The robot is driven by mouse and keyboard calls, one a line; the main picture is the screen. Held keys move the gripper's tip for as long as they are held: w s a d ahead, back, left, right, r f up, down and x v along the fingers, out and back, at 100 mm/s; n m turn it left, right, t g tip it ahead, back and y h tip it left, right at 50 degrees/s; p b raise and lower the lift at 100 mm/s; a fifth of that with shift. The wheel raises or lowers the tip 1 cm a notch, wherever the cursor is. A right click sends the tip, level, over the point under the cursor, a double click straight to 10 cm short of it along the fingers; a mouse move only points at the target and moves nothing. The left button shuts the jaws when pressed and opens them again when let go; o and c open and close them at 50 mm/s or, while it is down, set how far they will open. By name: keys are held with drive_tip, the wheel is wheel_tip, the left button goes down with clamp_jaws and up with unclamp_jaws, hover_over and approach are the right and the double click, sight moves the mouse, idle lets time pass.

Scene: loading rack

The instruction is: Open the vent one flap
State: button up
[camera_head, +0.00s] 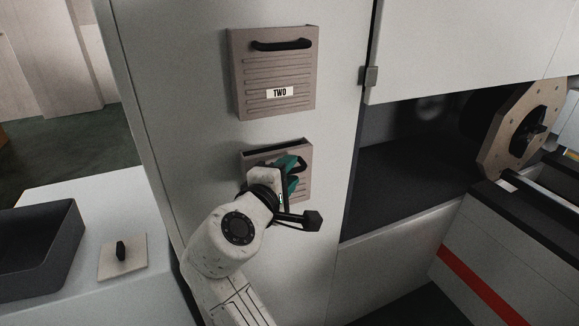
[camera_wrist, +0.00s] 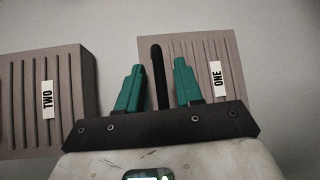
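The vent one flap (camera_head: 304,176) is the lower grey-brown slatted panel on the white wall. A dark band runs along its top, which looks like a gap, and my arm covers much of its front. In the wrist view the flap (camera_wrist: 204,68) carries the label ONE (camera_wrist: 218,82), and its black handle (camera_wrist: 157,72) stands between my teal fingers. My gripper (camera_wrist: 158,82) is open around the handle, with a narrow space on each side. In the head view my gripper (camera_head: 290,174) is in front of the flap.
The vent two flap (camera_head: 275,72) is above, closed, with its black handle (camera_head: 282,45) at the top; it also shows in the wrist view (camera_wrist: 68,95). A dark recess (camera_head: 400,170) opens to the right. A counter with a dark tray (camera_head: 40,250) stands left.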

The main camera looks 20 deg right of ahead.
drive_tip(key=shift+w+d, duration=0.3)
drive_tip(key=shift+d, duration=0.05)
clamp_jaws()
drive_tip(key=shift+f, duration=0.1)
idle(0.4)
